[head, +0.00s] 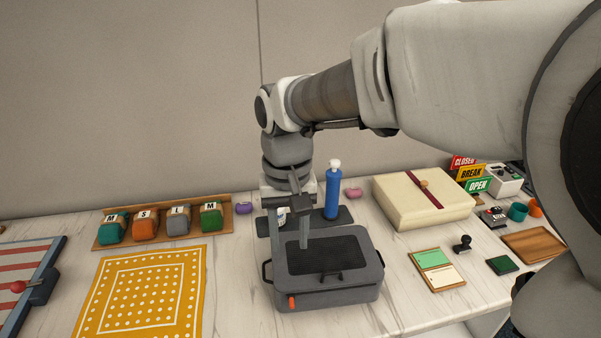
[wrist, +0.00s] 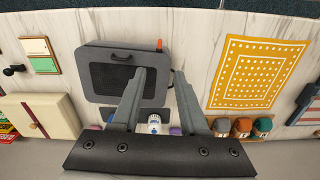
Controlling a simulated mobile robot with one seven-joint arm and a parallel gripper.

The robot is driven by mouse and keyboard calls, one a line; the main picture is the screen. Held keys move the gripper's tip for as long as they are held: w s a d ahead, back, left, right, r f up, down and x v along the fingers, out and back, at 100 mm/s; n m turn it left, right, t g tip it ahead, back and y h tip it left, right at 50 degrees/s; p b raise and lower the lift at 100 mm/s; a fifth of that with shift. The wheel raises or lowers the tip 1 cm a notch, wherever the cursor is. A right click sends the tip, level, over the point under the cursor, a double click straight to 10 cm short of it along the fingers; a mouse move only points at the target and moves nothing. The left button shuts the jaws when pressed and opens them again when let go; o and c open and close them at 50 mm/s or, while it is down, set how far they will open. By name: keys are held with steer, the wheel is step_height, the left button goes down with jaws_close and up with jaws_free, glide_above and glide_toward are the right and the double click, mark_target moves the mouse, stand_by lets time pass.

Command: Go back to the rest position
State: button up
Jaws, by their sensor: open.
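My gripper (head: 289,242) hangs pointing down behind and over the back edge of a grey case (head: 345,289), in the head view. In the wrist view my gripper (wrist: 160,73) has its two fingers apart with nothing between their tips. The grey case (wrist: 96,93) has a dark top panel, a handle and an orange latch, and looks closed. A small white bottle (head: 281,217) stands behind the case near the fingers, partly hidden; in the wrist view the white bottle (wrist: 154,121) shows between the fingers, apart from them.
A tall blue bottle (head: 332,194) stands right of my gripper on a dark mat (head: 346,217). A cream box (head: 410,212) is further right. A rack (head: 107,240) of several lettered blocks and a yellow cloth (head: 118,310) lie left. The space above the table is clear.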

steer(key=s+d+r+m+t, duration=0.1)
steer(key=s+d+r+t, duration=0.1)
steer(key=s+d, duration=0.3)
steer(key=s+d+r+m+t, duration=0.1)
steer(key=s+d, duration=0.5)
steer(key=d, duration=0.7)
steer(key=r+t, duration=0.1)
steer(key=t, duration=0.1)
steer(key=shift+r+t+p, duration=0.3)
steer(key=shift+r, duration=0.1)
